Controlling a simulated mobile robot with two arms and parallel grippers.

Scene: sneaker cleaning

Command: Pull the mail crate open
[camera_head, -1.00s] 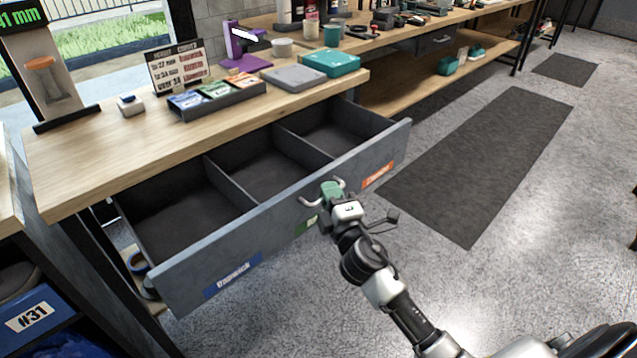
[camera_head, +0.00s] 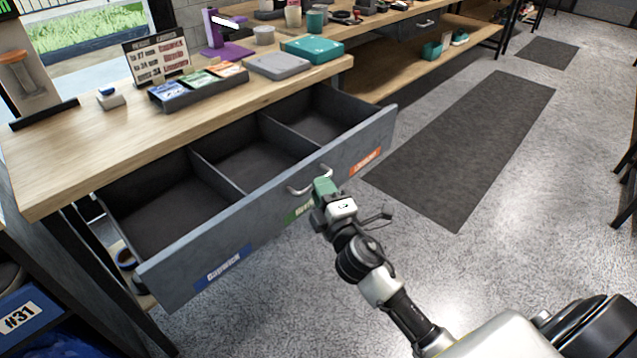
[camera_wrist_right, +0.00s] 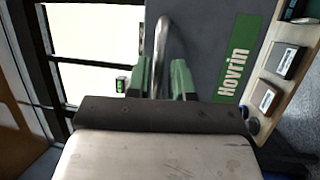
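The grey mail crate (camera_head: 285,215) is a drawer under the wooden bench, standing well pulled out. Its three compartments look empty. Its front bears blue, green and orange labels and a curved metal handle (camera_head: 298,190). My right gripper (camera_head: 322,187) is just in front of the handle. In the right wrist view the green-tipped fingers (camera_wrist_right: 159,80) are apart, with the handle (camera_wrist_right: 161,45) between or just ahead of them. I cannot tell whether they touch it. The green label (camera_wrist_right: 233,55) shows beside the handle. My left gripper is not in view.
The wooden bench (camera_head: 75,150) holds a card tray (camera_head: 200,92), a grey box (camera_head: 278,66) and a teal box (camera_head: 312,48). A blue bin marked #31 (camera_head: 25,315) stands at lower left. Clear floor with a dark mat (camera_head: 465,150) lies to the right.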

